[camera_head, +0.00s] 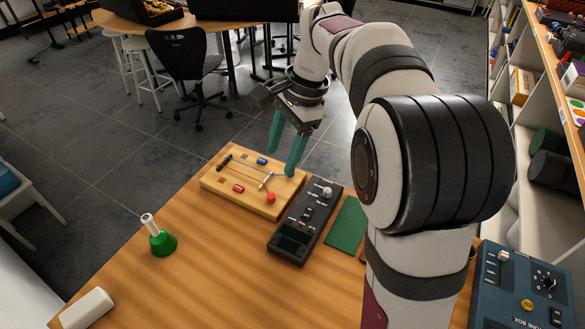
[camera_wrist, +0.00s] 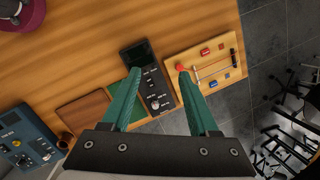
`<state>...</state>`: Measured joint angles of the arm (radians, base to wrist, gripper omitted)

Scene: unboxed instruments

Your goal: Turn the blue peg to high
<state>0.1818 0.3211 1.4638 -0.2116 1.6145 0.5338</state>
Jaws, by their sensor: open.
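The blue peg (camera_head: 262,161) is a small block near the far edge of a pale wooden stringed board (camera_head: 213,184) on the table. It also shows in the wrist view (camera_wrist: 227,76), right of the right fingertip. A red peg (camera_head: 238,188) sits nearer the front of the board, and a red ball (camera_head: 271,197) is at its front right corner. My gripper (camera_head: 281,160) has two teal fingers, spread wide with nothing between them. It is above the board's right side, apart from the blue peg. In the wrist view my gripper (camera_wrist: 159,73) points at the table. High markings are not legible.
A dark control box (camera_head: 291,232) with a knob stands right of the board. A green mat (camera_head: 346,224) lies beyond it, with a blue box (camera_head: 520,295) far right. A green bell (camera_head: 162,242) stands left. The table between bell and board is clear.

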